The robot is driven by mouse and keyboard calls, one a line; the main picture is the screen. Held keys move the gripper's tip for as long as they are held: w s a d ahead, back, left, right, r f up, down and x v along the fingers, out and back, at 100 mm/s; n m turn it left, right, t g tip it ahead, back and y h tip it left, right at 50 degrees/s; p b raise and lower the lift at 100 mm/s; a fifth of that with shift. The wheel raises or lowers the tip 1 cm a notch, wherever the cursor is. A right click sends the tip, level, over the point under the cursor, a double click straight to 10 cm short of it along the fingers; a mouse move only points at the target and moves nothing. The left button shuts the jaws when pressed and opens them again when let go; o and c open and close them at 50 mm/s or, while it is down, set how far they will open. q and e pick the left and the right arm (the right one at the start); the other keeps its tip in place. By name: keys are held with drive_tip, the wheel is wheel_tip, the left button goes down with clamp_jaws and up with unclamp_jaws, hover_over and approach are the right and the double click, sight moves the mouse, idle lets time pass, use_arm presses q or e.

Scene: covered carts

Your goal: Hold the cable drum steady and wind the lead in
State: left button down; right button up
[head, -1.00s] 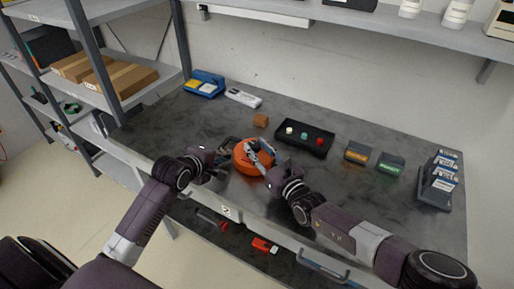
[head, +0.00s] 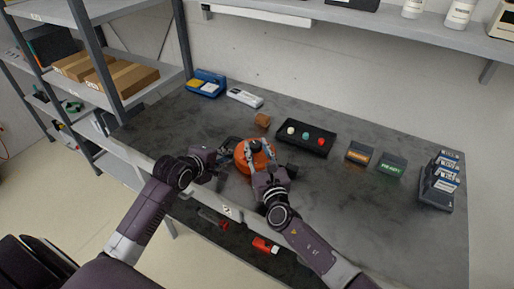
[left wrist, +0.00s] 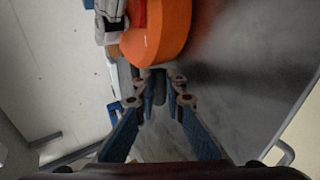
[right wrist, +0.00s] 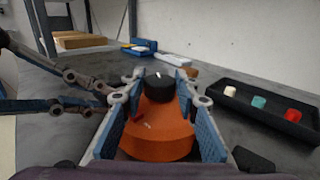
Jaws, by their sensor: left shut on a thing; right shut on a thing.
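The orange cable drum (head: 243,158) lies on the dark grey bench top between my grippers. A black knob (right wrist: 159,77) with a white mark stands on its top. My right gripper (head: 262,150) is shut on this knob, with a finger on each side in the right wrist view (right wrist: 160,90). My left gripper (head: 226,150) is at the drum's left side. In the left wrist view its fingers (left wrist: 160,82) are shut on a dark grey part by the orange body (left wrist: 165,30). I cannot make out the lead.
A black tray (head: 306,138) with white, teal and red pieces lies behind and to the right. A small brown block (head: 263,120) sits behind the drum. The bench's right front is clear.

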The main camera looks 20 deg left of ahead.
drive_tip(key=shift+a+r, duration=0.1)
drive_tip(key=o, duration=1.2)
drive_tip(key=shift+s+d, duration=0.1)
drive_tip(key=shift+d, duration=0.1)
drive_tip(key=shift+s+d+f, duration=0.2)
drive_tip(key=shift+s+d, duration=0.15)
drive_tip(key=shift+s, duration=0.1)
drive_tip(key=v, duration=1)
drive_tip(key=shift+s+d+r, duration=0.1)
drive_tip(key=shift+s+d, duration=0.05)
drive_tip(key=shift+s, duration=0.1)
